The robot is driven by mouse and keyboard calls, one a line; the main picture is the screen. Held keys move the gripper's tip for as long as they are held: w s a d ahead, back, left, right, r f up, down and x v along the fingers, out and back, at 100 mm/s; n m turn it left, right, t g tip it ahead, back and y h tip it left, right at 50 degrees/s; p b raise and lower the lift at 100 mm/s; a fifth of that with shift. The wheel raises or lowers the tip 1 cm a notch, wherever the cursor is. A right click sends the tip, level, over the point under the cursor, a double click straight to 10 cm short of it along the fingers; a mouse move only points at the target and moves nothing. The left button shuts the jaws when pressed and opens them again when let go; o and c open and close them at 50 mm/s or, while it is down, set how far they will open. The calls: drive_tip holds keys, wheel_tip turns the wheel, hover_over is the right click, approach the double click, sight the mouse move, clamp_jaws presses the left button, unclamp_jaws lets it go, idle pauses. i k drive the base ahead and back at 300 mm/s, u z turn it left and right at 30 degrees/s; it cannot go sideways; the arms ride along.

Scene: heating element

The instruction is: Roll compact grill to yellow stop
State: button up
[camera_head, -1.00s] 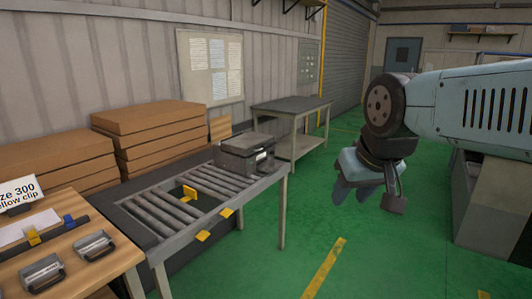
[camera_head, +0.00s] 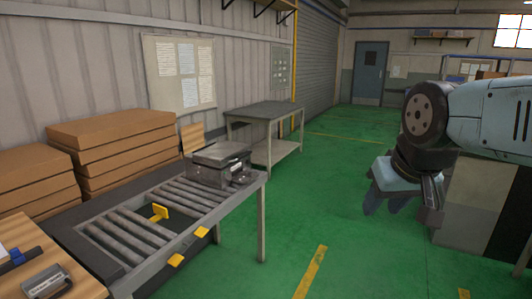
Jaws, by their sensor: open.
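The compact grill (camera_head: 219,163) is a dark grey box with a lid and a front label. It sits on the rollers at the far end of the roller conveyor (camera_head: 113,257). A yellow stop (camera_head: 159,213) stands among the rollers near the middle of the conveyor, apart from the grill. My gripper (camera_head: 384,207) hangs in the air on the right, over the green floor, well away from the conveyor. Its fingers point down, and it is open with nothing visible in it.
Two yellow pieces (camera_head: 188,249) sit on the conveyor's front rail. A wooden table (camera_head: 47,250) with a metal device (camera_head: 48,283) is at the lower left. Stacked brown boxes (camera_head: 119,150) stand behind the conveyor. A grey table (camera_head: 270,113) stands beyond. Green floor (camera_head: 330,220) lies clear between conveyor and gripper.

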sight(216, 165)
drive_tip(key=z, duration=0.55)
drive_tip(key=i, duration=1.25)
drive_tip(key=u, duration=0.25)
